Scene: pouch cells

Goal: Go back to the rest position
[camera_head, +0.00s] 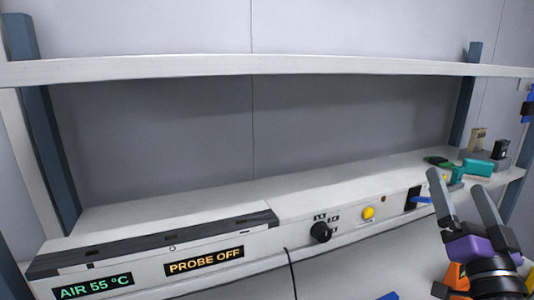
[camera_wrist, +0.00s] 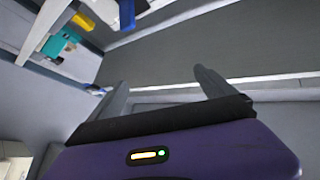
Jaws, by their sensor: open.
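My gripper (camera_head: 458,200) is at the right of the head view, raised in front of the bench's right end. Its two grey fingers stand apart with nothing between them, above a purple body. In the wrist view my gripper (camera_wrist: 162,88) also shows open and empty, with its purple housing and a small lit indicator along the bottom. No pouch cell can be made out in either view.
A white shelf (camera_head: 250,67) spans above the bench unit (camera_head: 200,209). The unit's front has displays reading "AIR 55 °C" and "PROBE OFF", a black knob (camera_head: 320,232) and a yellow button (camera_head: 368,213). A teal tool (camera_head: 477,167) lies among small items at right. The unit's middle top is clear.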

